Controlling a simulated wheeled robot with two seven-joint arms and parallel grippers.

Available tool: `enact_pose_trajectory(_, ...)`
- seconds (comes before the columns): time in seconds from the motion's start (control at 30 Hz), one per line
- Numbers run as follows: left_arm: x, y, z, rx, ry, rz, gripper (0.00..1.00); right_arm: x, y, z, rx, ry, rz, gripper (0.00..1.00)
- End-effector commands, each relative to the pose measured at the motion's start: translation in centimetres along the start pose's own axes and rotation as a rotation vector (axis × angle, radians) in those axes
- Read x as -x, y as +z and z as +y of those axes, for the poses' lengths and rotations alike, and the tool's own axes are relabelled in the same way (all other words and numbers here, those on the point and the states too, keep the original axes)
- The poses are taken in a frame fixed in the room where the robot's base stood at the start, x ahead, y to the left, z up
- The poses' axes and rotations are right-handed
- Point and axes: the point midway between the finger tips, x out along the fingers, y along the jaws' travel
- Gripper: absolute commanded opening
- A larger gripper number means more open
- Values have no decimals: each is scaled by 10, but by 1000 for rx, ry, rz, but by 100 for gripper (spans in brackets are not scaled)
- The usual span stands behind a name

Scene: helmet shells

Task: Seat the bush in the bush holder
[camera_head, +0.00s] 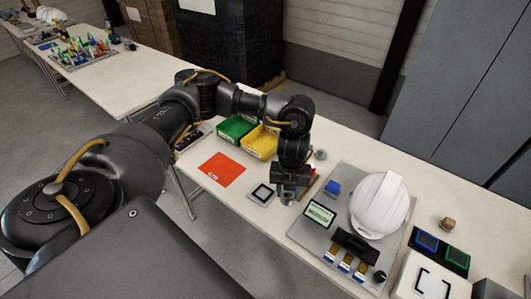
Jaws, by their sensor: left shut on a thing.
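My left gripper (287,190) hangs pointing down over the white table, left of the grey fixture board. It is shut on a small grey piece that looks like the bush (287,200), mostly hidden between the fingers. I cannot tell for sure which thing is the bush holder. A small grey round part (320,154) stands on the table behind and right of the gripper. A dark square frame with a light centre (262,194) lies just left of the gripper. My right gripper is not in view.
A grey board (312,240) carries a white helmet shell (380,204), a blue block (333,188), a small display (320,213) and a black handle. An orange sheet (222,169) lies left.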

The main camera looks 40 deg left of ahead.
Motion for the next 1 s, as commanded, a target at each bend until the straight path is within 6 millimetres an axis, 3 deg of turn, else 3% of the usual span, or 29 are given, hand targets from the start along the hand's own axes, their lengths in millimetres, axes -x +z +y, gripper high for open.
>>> enact_pose_trajectory(0.17, -9, 7, 5, -2, 0, -2, 10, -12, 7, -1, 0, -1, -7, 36)
enact_pose_trajectory(0.53, -54, 71, 63, 7, -1, -4, 10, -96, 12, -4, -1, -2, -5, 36)
enact_pose_trajectory(0.7, -78, 86, 76, 4, -1, -2, 10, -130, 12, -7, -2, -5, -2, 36)
enact_pose_trajectory(0.83, -88, 94, 84, 3, -1, -1, 10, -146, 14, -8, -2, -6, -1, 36)
enact_pose_trajectory(1.0, -91, 99, 88, 1, 0, -1, 10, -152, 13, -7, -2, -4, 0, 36)
